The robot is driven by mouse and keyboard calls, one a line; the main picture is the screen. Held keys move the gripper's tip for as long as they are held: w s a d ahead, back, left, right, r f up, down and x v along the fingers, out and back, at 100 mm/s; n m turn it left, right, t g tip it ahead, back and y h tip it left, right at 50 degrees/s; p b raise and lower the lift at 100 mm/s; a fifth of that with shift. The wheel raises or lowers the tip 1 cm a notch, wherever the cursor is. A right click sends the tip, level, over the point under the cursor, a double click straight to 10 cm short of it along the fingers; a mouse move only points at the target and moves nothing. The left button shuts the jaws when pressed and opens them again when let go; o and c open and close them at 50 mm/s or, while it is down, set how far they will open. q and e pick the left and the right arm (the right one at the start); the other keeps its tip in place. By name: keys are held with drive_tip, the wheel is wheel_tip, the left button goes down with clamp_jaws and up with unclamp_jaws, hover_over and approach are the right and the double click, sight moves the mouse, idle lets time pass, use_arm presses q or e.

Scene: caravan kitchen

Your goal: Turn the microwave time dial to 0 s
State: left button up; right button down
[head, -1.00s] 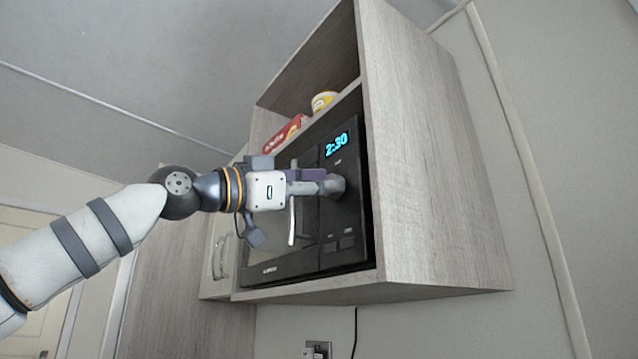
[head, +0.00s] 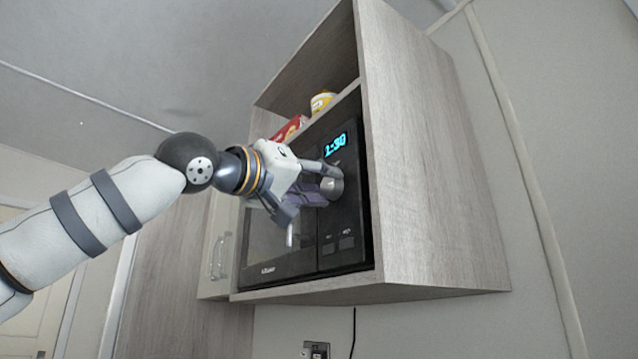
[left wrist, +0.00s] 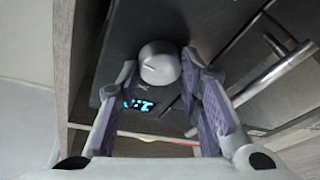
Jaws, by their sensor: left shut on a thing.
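The black microwave (head: 345,225) sits in the wall cabinet, its door side at the left and its control panel at the right. The round silver time dial (head: 333,187) is on the panel, below a lit blue display (head: 336,145) that seems to read 1:30. My left gripper (head: 325,182) is shut on the dial, reaching in from the left and rolled over. In the left wrist view the dial (left wrist: 160,62) shows between the two purple-padded fingers, near their tips. My right gripper is out of view.
The door handle (head: 290,235) stands out just below my left gripper. A red box (head: 290,129) and a yellow tub (head: 321,101) are on the shelf above. The cabinet's side panel (head: 430,170) bounds the right.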

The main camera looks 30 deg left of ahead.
use_arm(q)
drive_tip(key=n, duration=0.2)
drive_tip(key=n+g+y, duration=0.1)
drive_tip(key=n, duration=0.2)
drive_tip(key=shift+w+d+y, duration=0.1)
drive_tip(key=shift+y, duration=0.2)
drive_tip(key=n+g, duration=0.1)
drive_tip(key=n, duration=0.5)
drive_tip(key=shift+y, duration=0.3)
drive_tip(key=n+g, duration=0.2)
drive_tip(key=n, duration=0.2)
drive_tip(key=shift+r+n, duration=0.15)
drive_tip(key=shift+n, duration=0.25)
drive_tip(key=shift+r+n+g+h, duration=0.1)
drive_tip(key=shift+n+g+h, duration=0.35)
drive_tip(key=shift+n, duration=1.15)
drive_tip(key=o, duration=1.2)
drive_tip(key=shift+c, duration=0.2)
